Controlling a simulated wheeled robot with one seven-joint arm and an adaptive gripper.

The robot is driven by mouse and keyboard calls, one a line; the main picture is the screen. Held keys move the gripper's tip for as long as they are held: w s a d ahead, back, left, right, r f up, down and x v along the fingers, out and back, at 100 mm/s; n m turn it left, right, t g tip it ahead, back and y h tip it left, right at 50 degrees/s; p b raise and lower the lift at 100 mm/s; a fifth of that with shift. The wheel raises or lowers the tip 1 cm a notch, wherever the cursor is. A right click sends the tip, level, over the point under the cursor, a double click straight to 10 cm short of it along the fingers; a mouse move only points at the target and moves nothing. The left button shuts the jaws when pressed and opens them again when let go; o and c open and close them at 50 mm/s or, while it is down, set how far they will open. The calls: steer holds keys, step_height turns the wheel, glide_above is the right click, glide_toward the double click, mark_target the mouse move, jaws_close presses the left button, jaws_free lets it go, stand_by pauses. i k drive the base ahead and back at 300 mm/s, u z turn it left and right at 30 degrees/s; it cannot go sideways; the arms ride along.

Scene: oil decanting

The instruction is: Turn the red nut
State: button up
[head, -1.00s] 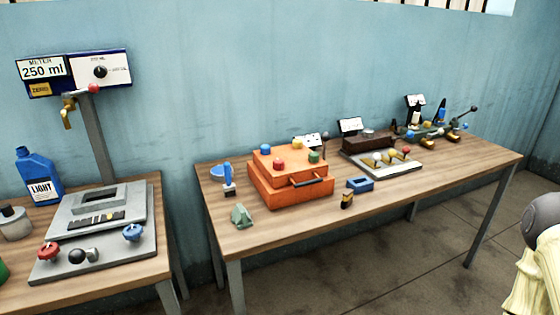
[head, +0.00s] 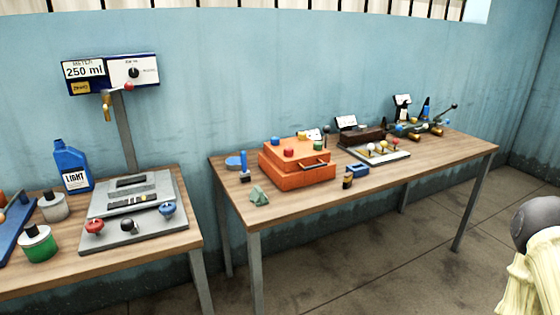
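Small coloured caps sit on top of an orange box (head: 296,177) on the right-hand table. One is red (head: 288,153) and looks like the red nut, though its shape is too small to make out. A blue cap (head: 276,141) and a yellow one (head: 302,135) are beside it. A separate round red knob (head: 94,227) is on the front left of a grey device on the left-hand table. The fingers of my gripper are not in view, and nothing is seen touching the caps or the box.
The left table holds the grey device (head: 108,209), a blue LIGHT bottle (head: 72,168), jars (head: 38,246) and a meter reading 250 ml (head: 84,71). The right table (head: 300,204) has a bare front strip. Floor shows between the tables and at right.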

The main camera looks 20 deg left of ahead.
mark_target(288, 152)
steer(key=z, duration=0.15)
steer(key=k, duration=0.4)
steer(key=u, duration=1)
steer(key=i, duration=0.75)
steer(key=u, duration=0.25)
